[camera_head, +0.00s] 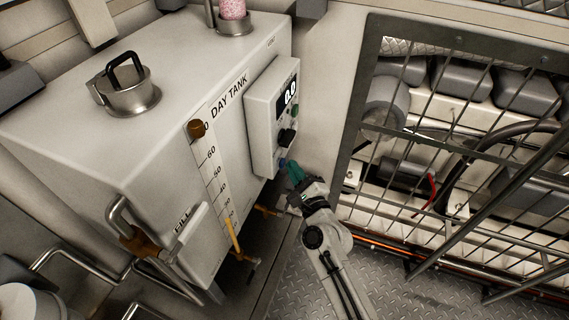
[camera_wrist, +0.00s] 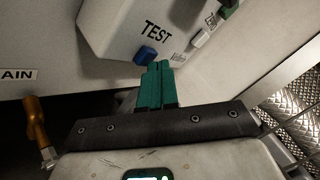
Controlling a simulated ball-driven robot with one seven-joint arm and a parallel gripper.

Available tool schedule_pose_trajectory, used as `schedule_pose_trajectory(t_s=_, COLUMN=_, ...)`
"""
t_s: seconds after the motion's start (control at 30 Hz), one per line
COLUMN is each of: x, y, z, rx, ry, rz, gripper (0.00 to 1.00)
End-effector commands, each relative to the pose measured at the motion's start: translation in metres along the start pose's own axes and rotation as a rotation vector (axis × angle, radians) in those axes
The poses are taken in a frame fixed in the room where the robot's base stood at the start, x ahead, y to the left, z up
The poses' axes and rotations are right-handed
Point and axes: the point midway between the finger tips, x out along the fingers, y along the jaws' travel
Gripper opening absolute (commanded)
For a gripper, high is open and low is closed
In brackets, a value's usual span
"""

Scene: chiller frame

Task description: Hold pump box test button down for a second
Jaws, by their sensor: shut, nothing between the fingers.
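The pump box (camera_head: 264,125) is a pale grey box on the side of the day tank, with a display reading 0.0 and a dark knob. Its blue test button (camera_wrist: 146,56) sits at the box's lower edge, beneath the word TEST in the wrist view. In the head view the button (camera_head: 283,163) is a small blue spot beside my fingertips. My gripper (camera_head: 293,170) is shut and empty, its green fingers side by side. In the wrist view the fingertips (camera_wrist: 158,66) are just below and right of the button. I cannot tell whether they touch it.
The white day tank (camera_head: 140,165) fills the left, with a level scale, pipes and an orange-handled valve (camera_wrist: 35,120). A metal grille (camera_head: 450,140) over machinery stands right of my arm. Tread-plate floor (camera_head: 390,292) lies below.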

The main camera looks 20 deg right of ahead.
Motion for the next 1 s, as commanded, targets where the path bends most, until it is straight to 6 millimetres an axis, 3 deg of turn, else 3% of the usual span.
schedule_pose_trajectory(t_s=0.57, x=-0.01, y=-0.006, z=-0.008, rx=0.0, ry=0.002, rz=-0.001, gripper=0.0)
schedule_pose_trajectory(t_s=1.0, x=-0.036, y=-0.024, z=-0.028, rx=0.0, ry=0.003, rz=-0.002, gripper=0.0)
